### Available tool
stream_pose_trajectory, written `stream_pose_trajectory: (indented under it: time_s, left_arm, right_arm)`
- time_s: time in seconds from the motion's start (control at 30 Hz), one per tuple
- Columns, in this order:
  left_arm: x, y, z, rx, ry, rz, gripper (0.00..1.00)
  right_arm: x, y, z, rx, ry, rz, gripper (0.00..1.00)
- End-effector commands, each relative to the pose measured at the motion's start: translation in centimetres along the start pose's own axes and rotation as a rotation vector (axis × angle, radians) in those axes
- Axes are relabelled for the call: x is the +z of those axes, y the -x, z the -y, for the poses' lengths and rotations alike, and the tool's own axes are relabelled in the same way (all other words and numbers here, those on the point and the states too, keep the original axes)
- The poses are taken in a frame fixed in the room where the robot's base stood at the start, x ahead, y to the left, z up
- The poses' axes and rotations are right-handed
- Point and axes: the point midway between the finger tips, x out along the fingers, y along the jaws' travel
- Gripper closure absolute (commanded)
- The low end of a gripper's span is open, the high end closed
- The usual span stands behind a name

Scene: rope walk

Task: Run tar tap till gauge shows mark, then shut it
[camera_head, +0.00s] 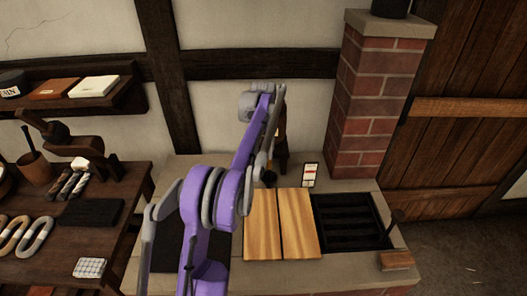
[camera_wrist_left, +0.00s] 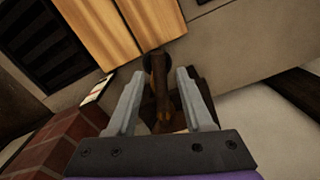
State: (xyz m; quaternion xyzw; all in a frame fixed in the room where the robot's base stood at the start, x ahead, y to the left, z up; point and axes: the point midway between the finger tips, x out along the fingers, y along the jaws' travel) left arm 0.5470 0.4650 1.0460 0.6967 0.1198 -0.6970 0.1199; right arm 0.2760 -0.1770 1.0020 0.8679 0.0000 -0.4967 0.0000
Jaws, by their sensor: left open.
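The tar tap (camera_wrist_left: 161,98), a dark brown fitting with a round dark end, lies between the fingers of my left gripper (camera_wrist_left: 160,74) in the left wrist view. The fingers are open on either side of it, with gaps showing; I cannot tell any contact. In the head view, part of the brown tap (camera_head: 282,155) shows behind my purple left arm, which hides much of it. The gauge (camera_head: 310,174), a small white card with a red mark, stands right of the tap; its reading is too small to tell. My right gripper is not in view.
Two wooden boards (camera_head: 263,226) cover part of the stone hearth, beside a black grate (camera_head: 350,222). A brick pillar (camera_head: 371,105) rises behind the gauge. A dark table (camera_head: 95,225) with several tools stands left. A wooden-backed brush (camera_head: 397,260) lies at the front right.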

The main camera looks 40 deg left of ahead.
Motion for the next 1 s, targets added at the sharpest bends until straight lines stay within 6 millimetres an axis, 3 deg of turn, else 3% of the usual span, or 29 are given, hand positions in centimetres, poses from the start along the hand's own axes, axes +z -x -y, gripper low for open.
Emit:
stream_pose_trajectory:
  time_s: [0.17, 0.47, 1.0]
  left_arm:
    - [-0.02, 0.02, -0.01, 0.000, 0.000, 0.000, 0.49]
    - [-0.02, 0.04, 0.00, 0.000, 0.000, 0.000, 1.00]
    - [-0.02, 0.05, 0.00, 0.000, 0.000, 0.000, 1.00]
  right_arm:
    - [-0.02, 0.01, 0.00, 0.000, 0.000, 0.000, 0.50]
    - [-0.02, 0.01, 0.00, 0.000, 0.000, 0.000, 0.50]
    - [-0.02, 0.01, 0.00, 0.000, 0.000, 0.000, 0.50]
